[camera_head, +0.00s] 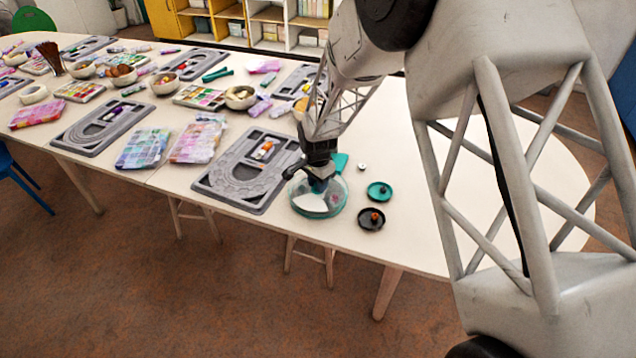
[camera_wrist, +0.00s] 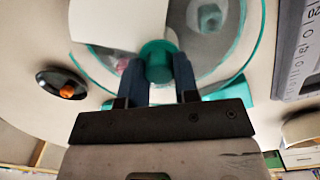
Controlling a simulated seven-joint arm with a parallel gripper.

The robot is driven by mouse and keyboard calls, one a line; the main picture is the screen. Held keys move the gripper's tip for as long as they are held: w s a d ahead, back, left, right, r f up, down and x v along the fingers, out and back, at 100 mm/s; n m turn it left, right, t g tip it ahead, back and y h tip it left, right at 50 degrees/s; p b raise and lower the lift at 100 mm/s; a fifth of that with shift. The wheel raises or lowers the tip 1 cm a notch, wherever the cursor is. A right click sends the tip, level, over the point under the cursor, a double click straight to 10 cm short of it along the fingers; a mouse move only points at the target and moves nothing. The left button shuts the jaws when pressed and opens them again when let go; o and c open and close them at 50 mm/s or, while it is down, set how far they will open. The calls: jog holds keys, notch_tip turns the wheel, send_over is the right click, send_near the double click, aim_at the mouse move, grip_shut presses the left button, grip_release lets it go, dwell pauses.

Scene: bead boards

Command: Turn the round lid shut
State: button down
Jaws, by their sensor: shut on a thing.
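A round clear container with a teal rim (camera_head: 336,206) stands near the front edge of the table, right of the nearest grey bead board. Its round clear lid (camera_wrist: 215,75) shows from above in the wrist view, with a teal knob (camera_wrist: 158,55) in the middle. My gripper (camera_head: 318,182) points down at the container. In the wrist view its two dark fingers (camera_wrist: 158,80) stand on either side of the knob and are shut on it. A white shape shows at the lid, partly cut off by the frame. Whether the lid sits fully seated cannot be told.
A teal dish (camera_head: 379,191) and a black dish with an orange knob (camera_head: 371,218) lie close on the right. A small white piece (camera_head: 362,167) lies behind them. The grey bead board (camera_head: 222,184) is close on the left. The table's right end is clear.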

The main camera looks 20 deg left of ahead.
jog(key=c, duration=0.8)
grip_release()
jog(key=shift+c, duration=0.2)
jog(key=shift+r, duration=3.95)
